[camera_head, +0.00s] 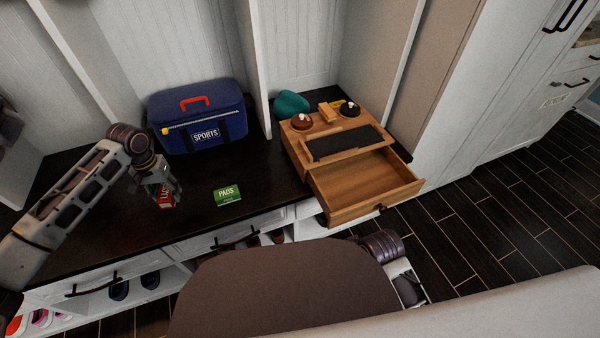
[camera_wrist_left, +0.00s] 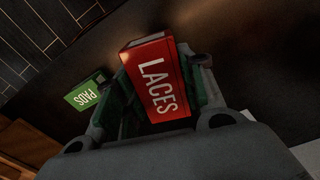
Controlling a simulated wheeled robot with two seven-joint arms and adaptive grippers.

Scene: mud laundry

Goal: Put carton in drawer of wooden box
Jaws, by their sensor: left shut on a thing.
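My left gripper (camera_head: 164,194) is shut on a red carton (camera_head: 166,200) marked LACES, above the dark bench top. In the left wrist view the carton (camera_wrist_left: 155,80) sits between the two fingers (camera_wrist_left: 160,95). The wooden box (camera_head: 296,142) stands on the bench to the right of my left gripper. Its drawer (camera_head: 362,185) is pulled open towards the front and looks empty.
A blue sports bag (camera_head: 198,118) stands at the back of the bench. Small items and a dark tray (camera_head: 345,143) are on the box top, with a teal object (camera_head: 291,103) behind. The bench (camera_head: 270,185) is clear between the green carton and the box.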

